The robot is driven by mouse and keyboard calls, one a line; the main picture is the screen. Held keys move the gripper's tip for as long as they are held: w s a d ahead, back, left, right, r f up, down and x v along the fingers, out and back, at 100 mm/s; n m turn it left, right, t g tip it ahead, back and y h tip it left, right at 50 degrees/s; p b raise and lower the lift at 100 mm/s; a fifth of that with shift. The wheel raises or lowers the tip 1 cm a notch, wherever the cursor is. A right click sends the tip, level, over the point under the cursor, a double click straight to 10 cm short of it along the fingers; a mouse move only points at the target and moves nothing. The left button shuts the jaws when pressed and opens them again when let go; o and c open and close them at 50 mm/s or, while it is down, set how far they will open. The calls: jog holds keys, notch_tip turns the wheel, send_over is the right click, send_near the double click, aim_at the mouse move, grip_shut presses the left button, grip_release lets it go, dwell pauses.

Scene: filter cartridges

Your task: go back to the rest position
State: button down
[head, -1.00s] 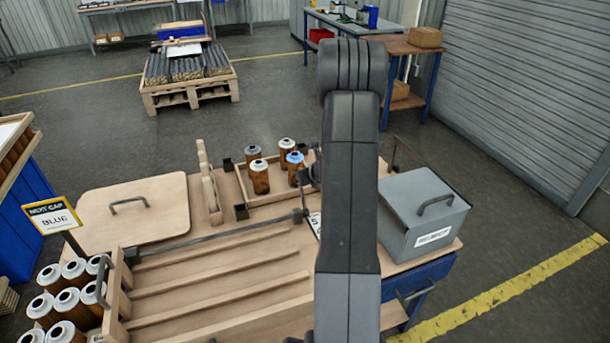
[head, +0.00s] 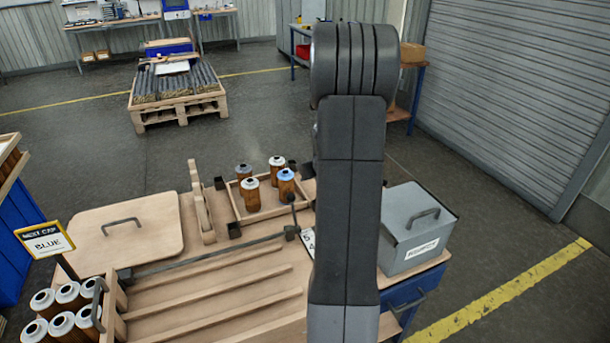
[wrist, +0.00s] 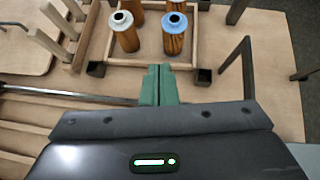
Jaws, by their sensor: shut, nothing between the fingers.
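My gripper shows in the wrist view (wrist: 159,84), with its two green fingers pressed together and nothing between them. It is over the bench, on the near side of a small wooden tray (head: 236,204). In the head view my own arm hides the gripper. The tray holds several brown filter cartridges, among them a blue-capped one (head: 286,184) and a white-capped one (head: 250,194). Both also show in the wrist view, the blue-capped one (wrist: 174,36) at right and the white-capped one (wrist: 124,34) at left, apart from the fingers.
A slotted wooden rack (head: 210,290) lies at the front of the bench. A grey lidded box (head: 415,235) stands at right and a wooden lid (head: 125,230) lies at left. More cartridges (head: 65,310) stand at lower left, under a sign reading "NEXT CAP BLUE" (head: 45,240).

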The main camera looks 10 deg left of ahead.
jog(key=shift+f, duration=0.1)
jog(key=w+a+f+b, duration=0.1)
jog(key=a+f, duration=0.1)
jog(key=f, duration=0.4)
jog(key=w+a+f+b, duration=0.1)
jog(key=w+a+f, duration=0.1)
jog(key=f, duration=0.3)
jog(key=shift+a+f, duration=0.15)
jog(key=shift+f, duration=0.25)
